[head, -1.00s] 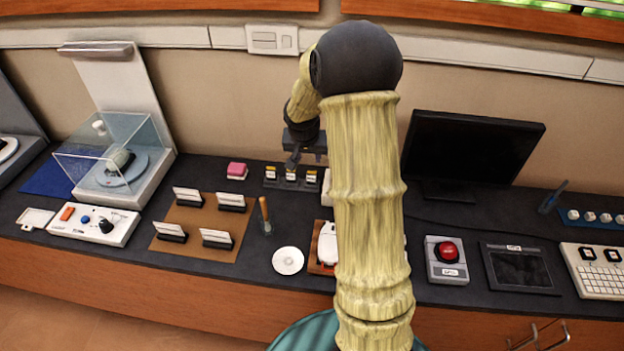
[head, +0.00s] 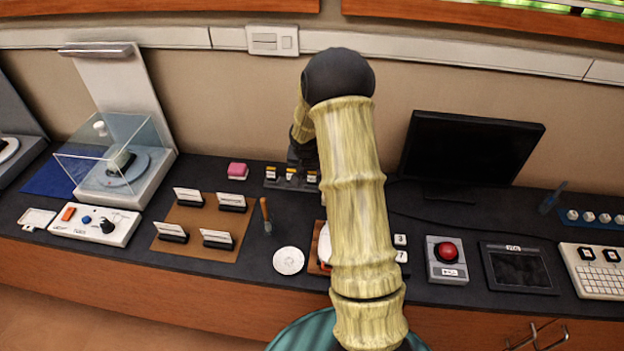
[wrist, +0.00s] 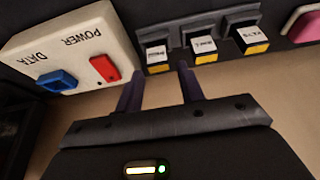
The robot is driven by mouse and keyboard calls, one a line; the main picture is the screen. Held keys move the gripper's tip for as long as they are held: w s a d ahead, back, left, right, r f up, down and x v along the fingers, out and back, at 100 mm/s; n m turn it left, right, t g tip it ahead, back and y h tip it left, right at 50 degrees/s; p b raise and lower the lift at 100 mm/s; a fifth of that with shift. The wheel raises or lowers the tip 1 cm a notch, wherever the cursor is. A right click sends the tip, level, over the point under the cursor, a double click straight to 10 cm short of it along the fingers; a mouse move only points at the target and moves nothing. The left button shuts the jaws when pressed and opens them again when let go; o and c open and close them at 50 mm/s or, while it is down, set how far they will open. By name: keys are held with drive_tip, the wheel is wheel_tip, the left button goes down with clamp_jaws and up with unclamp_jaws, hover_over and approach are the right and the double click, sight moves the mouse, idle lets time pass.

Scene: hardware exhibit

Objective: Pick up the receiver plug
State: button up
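Several small dark plugs with white labels and yellow bands stand in a dark rack (wrist: 240,18); it also shows in the head view (head: 278,185). In the wrist view I see a left plug (wrist: 157,57), a middle plug (wrist: 204,48) and a right plug (wrist: 252,38). Their labels are too small to read surely, so I cannot tell which is the receiver plug. My gripper (wrist: 160,72) is open and empty, its two fingers apart. The left plug appears between and just beyond the fingertips. In the head view my arm hides most of the gripper.
A white box (wrist: 100,28) with a red POWER switch (wrist: 104,68) and a blue DATA switch (wrist: 57,80) stands close left of the rack in the wrist view. A pink block (head: 237,171) lies beside the rack. A monitor (head: 470,150) stands at right.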

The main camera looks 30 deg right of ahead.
sight(312, 173)
drive_tip(key=p+x, duration=0.1)
drive_tip(key=x, duration=0.4)
drive_tip(key=shift+d, duration=0.15)
drive_tip(key=shift+c, duration=0.2)
drive_tip(key=c, duration=0.7)
